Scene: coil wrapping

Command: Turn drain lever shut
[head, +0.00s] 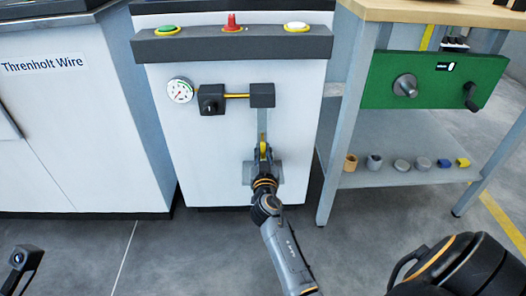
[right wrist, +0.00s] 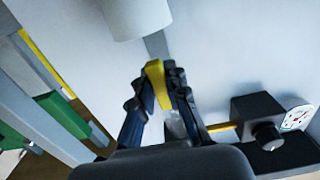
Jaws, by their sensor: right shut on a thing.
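The drain lever, a yellow handle (head: 263,151), is on the front of the white cabinet (head: 221,150), at the lower end of a grey vertical pipe (head: 262,122). My right gripper (head: 262,154) is at the lever, shut on it. In the right wrist view the yellow lever (right wrist: 155,74) sits between the dark fingertips of my right gripper (right wrist: 163,78). Part of the lever is hidden by the fingers. The fingers of my left gripper do not show in the head view.
A gauge (head: 180,90) and a black valve knob (head: 211,99) are above left. Green, red and white buttons line the ledge (head: 232,44). A workbench with a green panel (head: 434,80) stands right, several small parts on its shelf (head: 402,178). A pale cylinder (right wrist: 137,16) is near the fingertips.

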